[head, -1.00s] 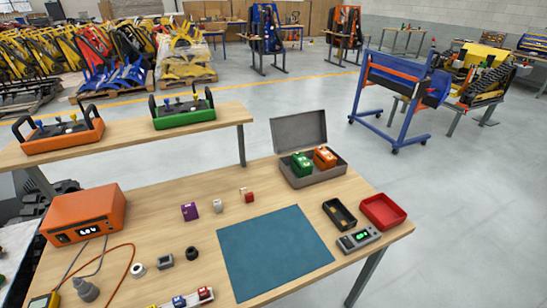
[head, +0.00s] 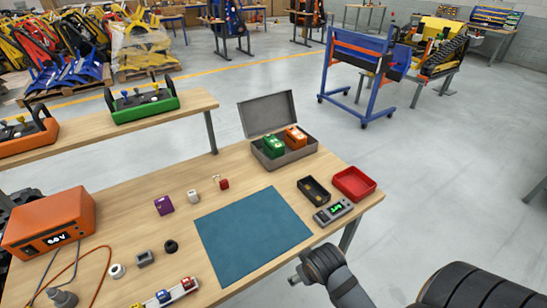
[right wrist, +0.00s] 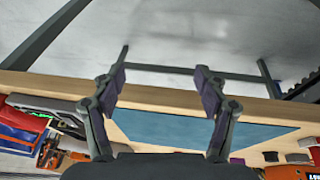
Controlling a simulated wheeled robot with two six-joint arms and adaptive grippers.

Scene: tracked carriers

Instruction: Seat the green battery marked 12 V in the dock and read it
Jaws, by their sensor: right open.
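A green battery (head: 272,147) stands in an open grey case (head: 288,159) at the back right of the table, left of an orange battery (head: 296,137). Its marking is too small to read. At the table's right front, a black open holder (head: 313,190), which looks like the dock, stands beside a grey meter (head: 333,212) with a lit green display. My right gripper (head: 296,279) is off the table's front edge, away from these things. In the right wrist view its two fingers (right wrist: 160,92) are apart with nothing between them. My left gripper is out of view.
A red tray (head: 354,184) lies right of the holder. A blue mat (head: 254,234) covers the middle front and is bare. Small blocks (head: 193,196), an orange box with a display (head: 49,222) and cables are at the left. A raised shelf (head: 200,103) runs behind.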

